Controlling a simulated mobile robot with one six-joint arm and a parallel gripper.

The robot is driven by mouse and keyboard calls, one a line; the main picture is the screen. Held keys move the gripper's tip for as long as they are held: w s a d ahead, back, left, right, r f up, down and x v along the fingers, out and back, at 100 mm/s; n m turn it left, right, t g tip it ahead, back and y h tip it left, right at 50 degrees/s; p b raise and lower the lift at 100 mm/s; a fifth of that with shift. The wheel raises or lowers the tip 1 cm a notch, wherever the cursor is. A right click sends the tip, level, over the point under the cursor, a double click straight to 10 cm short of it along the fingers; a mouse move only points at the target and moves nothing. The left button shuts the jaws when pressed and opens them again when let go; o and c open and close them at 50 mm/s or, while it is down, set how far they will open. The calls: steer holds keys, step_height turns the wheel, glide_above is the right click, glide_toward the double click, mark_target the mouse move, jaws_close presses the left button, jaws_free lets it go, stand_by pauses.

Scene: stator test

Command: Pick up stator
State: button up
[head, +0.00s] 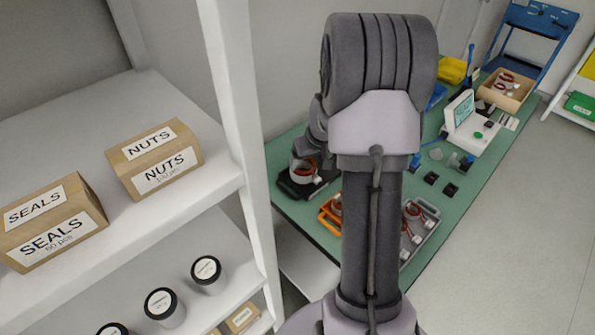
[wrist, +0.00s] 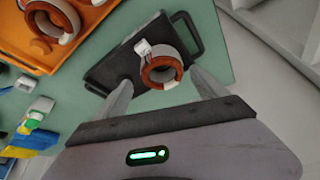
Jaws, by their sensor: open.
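A stator (wrist: 162,70), a ring with copper-brown windings and a white connector, sits on a black tray (wrist: 118,68) in the wrist view. My gripper (wrist: 161,79) is open, its two fingers apart on either side of the stator's near part; whether they touch it cannot be told. In the head view the stator (head: 303,170) shows on the black tray (head: 293,189) at the left edge of the green table, just below my arm's end. My fingers are not clearly visible there. Another stator (wrist: 66,22) lies in an orange tray (wrist: 92,17).
My arm hides the middle of the green table (head: 455,205) in the head view. A grey tray (head: 432,214) with parts stands right of it. A white shelf (head: 228,95) with boxes is close on the left. A test device (head: 470,128) stands farther back.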

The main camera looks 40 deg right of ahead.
mark_target(304, 167)
steer(key=x, duration=0.2)
steer(key=shift+d+f, duration=0.1)
steer(key=shift+f, duration=0.2)
steer(key=b+x, duration=0.1)
steer(key=x, duration=0.1)
steer(key=w+b+x, duration=0.1)
steer(key=x, duration=0.2)
steer(key=shift+w, duration=0.1)
steer(key=shift+r, duration=0.1)
steer(key=c, duration=1.7)
